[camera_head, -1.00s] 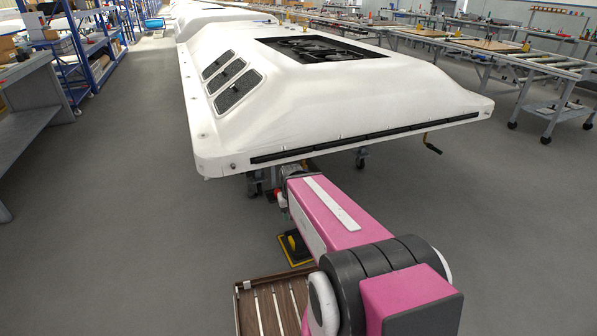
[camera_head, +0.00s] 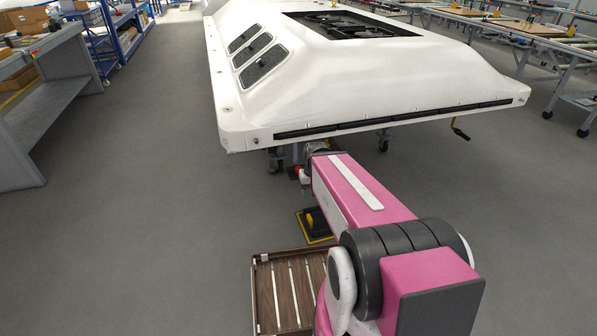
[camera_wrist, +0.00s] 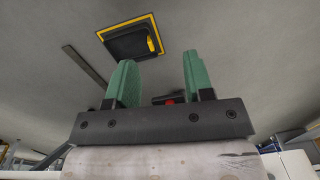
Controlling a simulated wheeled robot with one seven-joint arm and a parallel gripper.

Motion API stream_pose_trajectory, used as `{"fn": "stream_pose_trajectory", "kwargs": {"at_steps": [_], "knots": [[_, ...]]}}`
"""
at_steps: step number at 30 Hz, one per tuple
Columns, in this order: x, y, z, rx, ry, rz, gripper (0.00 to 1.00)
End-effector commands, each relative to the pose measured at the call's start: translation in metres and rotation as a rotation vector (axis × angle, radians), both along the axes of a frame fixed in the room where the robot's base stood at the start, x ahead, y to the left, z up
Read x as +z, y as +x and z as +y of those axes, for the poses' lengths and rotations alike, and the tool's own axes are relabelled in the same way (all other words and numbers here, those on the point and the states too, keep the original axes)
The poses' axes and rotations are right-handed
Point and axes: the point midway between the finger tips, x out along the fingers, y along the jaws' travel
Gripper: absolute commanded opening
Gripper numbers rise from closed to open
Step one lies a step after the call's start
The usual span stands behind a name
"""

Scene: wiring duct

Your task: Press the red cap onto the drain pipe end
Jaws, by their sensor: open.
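My gripper (camera_wrist: 158,60) shows in the wrist view as two green fingers standing apart, with nothing held between their tips. A small red spot (camera_wrist: 169,100) on a dark part shows between the finger bases; I cannot tell whether it is the red cap. In the head view my arm reaches forward to just below the front edge of the white shell (camera_head: 370,85). A small red part (camera_head: 304,175) shows beside the arm's far end, and I cannot tell what it belongs to. The fingers are mostly hidden there. I cannot make out a drain pipe end in either view.
A black plate with a yellow border (camera_head: 313,228) lies on the floor below the arm's end; it also shows in the wrist view (camera_wrist: 125,45). A brown slatted tray (camera_head: 285,292) is left of my arm. A grey bench (camera_head: 45,110) stands left. Floor between is clear.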

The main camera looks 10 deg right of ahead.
Motion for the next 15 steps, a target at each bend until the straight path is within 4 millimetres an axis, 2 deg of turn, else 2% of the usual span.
{"fn": "stream_pose_trajectory", "kwargs": {"at_steps": [8,15], "knots": [[-0.038,0.069,0.005,0.279,0.307,-0.109,0.48],[-0.061,0.136,-0.007,0.515,0.528,-0.378,0.48]]}}
